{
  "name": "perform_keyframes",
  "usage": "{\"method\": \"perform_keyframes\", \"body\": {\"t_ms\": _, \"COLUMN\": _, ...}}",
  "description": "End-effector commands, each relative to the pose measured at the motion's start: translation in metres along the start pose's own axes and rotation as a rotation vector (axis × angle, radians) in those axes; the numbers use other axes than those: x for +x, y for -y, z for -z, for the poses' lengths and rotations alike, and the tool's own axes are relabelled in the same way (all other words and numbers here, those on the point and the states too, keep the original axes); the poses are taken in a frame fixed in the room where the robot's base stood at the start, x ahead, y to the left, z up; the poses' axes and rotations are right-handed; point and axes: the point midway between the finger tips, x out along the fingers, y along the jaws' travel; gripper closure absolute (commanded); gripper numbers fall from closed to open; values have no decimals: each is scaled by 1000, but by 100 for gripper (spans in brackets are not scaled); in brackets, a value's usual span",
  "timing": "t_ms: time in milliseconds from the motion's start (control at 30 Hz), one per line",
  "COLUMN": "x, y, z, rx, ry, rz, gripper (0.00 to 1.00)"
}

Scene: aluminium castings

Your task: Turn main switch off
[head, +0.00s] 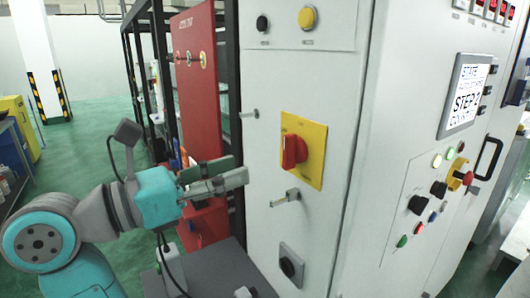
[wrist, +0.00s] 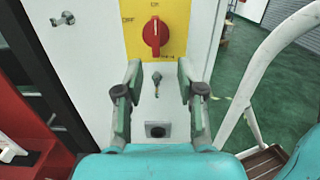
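The main switch is a red rotary knob (head: 293,151) on a yellow plate (head: 316,140), fixed to the narrow side of the white cabinet. In the wrist view the red knob (wrist: 155,32) sits upright on the yellow plate (wrist: 174,12), with its grip bar vertical. Partly readable lettering shows on the plate. My gripper (head: 243,168) is left of the knob and a little lower, apart from it. In the wrist view my gripper (wrist: 160,75) has its fingers spread wide with nothing between them, and the knob lies beyond the fingertips.
A red panel (head: 195,70) and black frame stand behind my arm. A control panel (head: 430,200) is right.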

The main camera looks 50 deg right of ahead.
Motion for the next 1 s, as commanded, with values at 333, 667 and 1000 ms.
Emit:
{"method": "perform_keyframes", "body": {"t_ms": 333, "x": 11, "y": -3, "z": -8, "rx": 37, "ry": -64, "rz": -20, "gripper": 61}}
{"method": "perform_keyframes", "body": {"t_ms": 667, "x": 68, "y": -4, "z": -4, "rx": 36, "ry": -62, "rz": -17, "gripper": 61}}
{"method": "perform_keyframes", "body": {"t_ms": 1000, "x": 103, "y": -5, "z": -2, "rx": 35, "ry": -61, "rz": -20, "gripper": 61}}
